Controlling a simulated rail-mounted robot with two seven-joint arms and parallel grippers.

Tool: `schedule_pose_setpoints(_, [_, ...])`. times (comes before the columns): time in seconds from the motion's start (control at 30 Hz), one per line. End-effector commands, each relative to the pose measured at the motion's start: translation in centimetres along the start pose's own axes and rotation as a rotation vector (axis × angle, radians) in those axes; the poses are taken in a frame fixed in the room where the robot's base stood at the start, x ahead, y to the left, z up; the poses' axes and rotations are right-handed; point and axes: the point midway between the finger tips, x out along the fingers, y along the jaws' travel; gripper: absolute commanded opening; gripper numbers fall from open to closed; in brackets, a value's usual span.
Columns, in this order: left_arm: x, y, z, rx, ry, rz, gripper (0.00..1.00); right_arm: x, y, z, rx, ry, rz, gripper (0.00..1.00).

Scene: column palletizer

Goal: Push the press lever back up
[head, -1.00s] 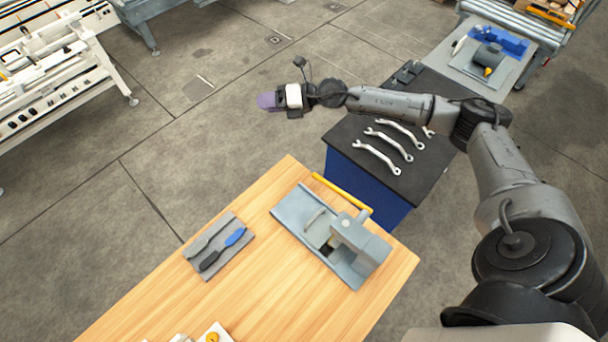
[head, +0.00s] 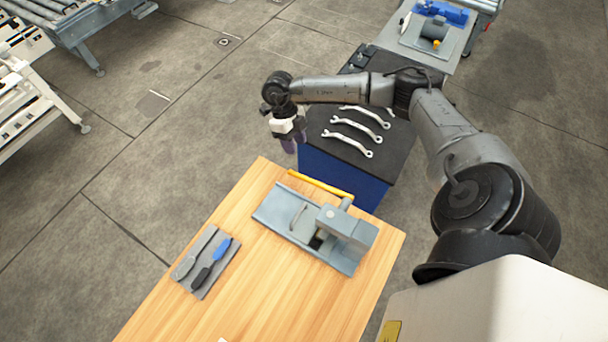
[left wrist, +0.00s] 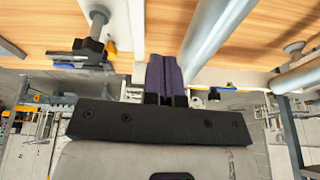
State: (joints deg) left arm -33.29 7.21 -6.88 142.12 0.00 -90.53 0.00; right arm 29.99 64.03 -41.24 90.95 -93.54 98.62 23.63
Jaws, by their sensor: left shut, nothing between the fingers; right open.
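The press (head: 345,240) stands on the wooden table (head: 240,275), a grey-blue base plate with a block at its right end. A yellow bar (head: 320,186), which looks like its lever, runs from the short stub behind the block along the table's back edge. It looks lowered, nearly level. My right gripper (head: 289,146) has purple fingers pointing down, beyond the table's back edge and apart from the yellow bar. It is open and empty. My left gripper (left wrist: 165,72) shows in the left wrist view with its purple fingers together and nothing between them; it is outside the head view.
A grey tray (head: 196,285) with several tools lies on the table, left of the press. A blue cabinet (head: 345,181) with several wrenches (head: 345,143) on its black top stands close behind the table. A metal pipe (left wrist: 215,42) crosses the left wrist view.

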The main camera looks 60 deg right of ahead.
Motion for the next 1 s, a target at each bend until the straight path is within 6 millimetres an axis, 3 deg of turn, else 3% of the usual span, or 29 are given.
schedule_pose_setpoints(0.6, [-2.2, 0.2, -0.8, -0.01, 0.002, 0.008, 0.0, 10.3, 0.1, -0.1, 0.0, 0.001, 0.003, 0.43])
schedule_pose_setpoints(1.0, [-2.5, -0.2, -0.8, 0.002, 0.0, -0.002, 0.0, 12.9, 0.1, 0.0, 0.0, -0.003, 0.002, 0.43])
